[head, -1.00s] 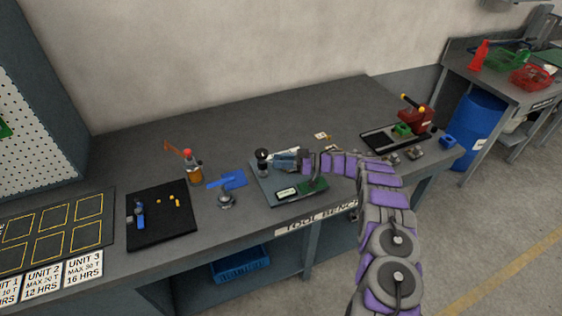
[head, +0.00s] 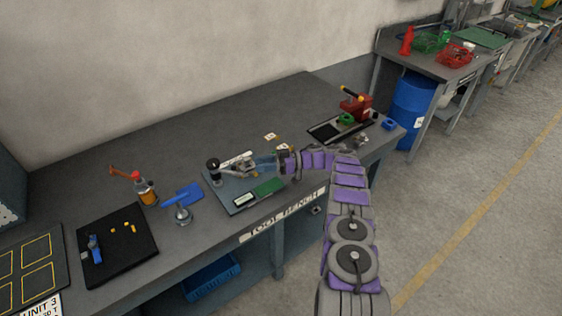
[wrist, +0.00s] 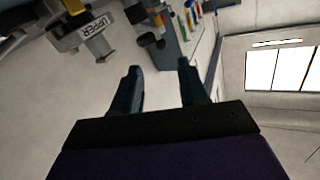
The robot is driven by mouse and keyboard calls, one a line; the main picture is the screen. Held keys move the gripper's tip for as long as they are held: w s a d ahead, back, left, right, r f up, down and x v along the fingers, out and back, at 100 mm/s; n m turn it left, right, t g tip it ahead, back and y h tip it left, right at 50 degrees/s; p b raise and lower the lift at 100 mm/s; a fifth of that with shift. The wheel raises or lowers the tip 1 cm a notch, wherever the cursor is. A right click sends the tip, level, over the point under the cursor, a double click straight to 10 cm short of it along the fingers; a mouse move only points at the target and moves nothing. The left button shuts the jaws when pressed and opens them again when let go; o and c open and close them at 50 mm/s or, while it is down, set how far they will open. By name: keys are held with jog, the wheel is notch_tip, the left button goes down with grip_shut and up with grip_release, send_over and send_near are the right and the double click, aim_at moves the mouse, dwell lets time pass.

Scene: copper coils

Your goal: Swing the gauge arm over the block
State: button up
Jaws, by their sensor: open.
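The gauge fixture's grey base plate (head: 222,190) lies on the bench. A dark post with a round black top (head: 213,164) stands at its left back. A grey gauge arm (head: 235,169) appears to reach right from the post toward my gripper (head: 262,163). The green block (head: 268,187) lies at the plate's right front, beside a small display (head: 244,200). In the wrist view my gripper (wrist: 160,67) has its two dark fingers apart with nothing between them. A grey part labelled UPPER (wrist: 92,36) shows beyond them, upper left. I cannot tell whether my gripper touches the gauge arm.
A black mat (head: 118,255) lies farther left.

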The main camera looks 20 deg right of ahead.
jog(key=v, duration=0.4)
jog(key=shift+d+f+b, duration=0.2)
jog(key=shift+f+b, duration=0.05)
jog(key=shift+b, duration=0.1)
jog(key=shift+s+d+f+b, duration=0.15)
jog(key=shift+d+b, duration=0.45)
jog(key=shift+b, duration=0.6)
jog(key=shift+s+d+r+b, duration=0.2)
jog(key=shift+d+r+b, duration=0.1)
jog(key=shift+d+b, duration=0.45)
jog(key=shift+a, duration=0.1)
jog(key=shift+c, duration=0.3)
